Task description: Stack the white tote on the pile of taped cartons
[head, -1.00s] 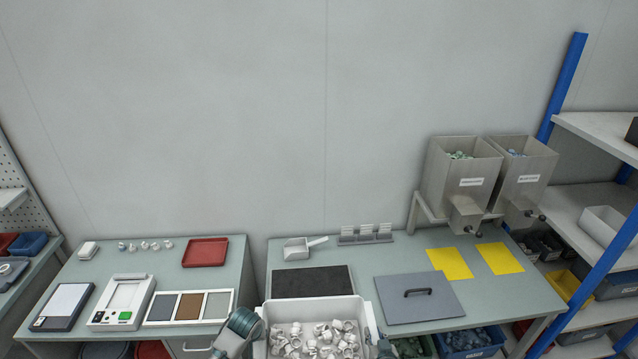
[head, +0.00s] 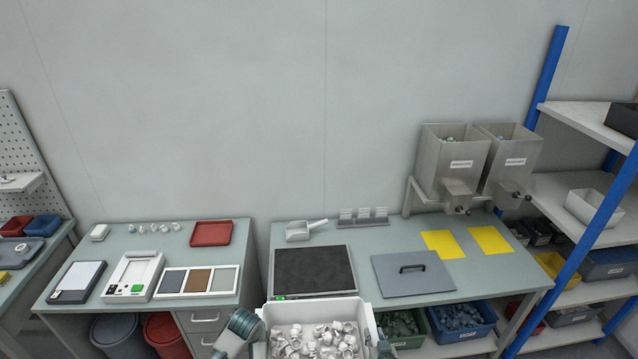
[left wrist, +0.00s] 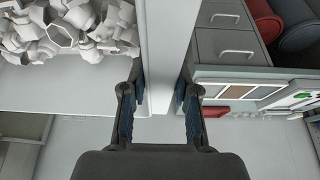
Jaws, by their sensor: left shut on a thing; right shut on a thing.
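The white tote (head: 315,311), filled with small white parts, is at the bottom centre of the head view, in front of the right bench. Its near side is cut off. My left gripper is shut on the tote's side wall, which runs between its two fingers (left wrist: 161,82) in the left wrist view. My right gripper (head: 379,342) is at the tote's right side, shut on it; only a small part of it shows at the bottom edge. The pile of taped cartons is not in view.
The right bench (head: 380,229) carries a black mat (head: 313,269), a grey lid (head: 435,280), yellow sheets and two metal hoppers. The left bench (head: 80,238) holds a red tray (head: 211,233) and a scale. A blue-post shelf (head: 590,222) stands at right. Bins sit under both benches.

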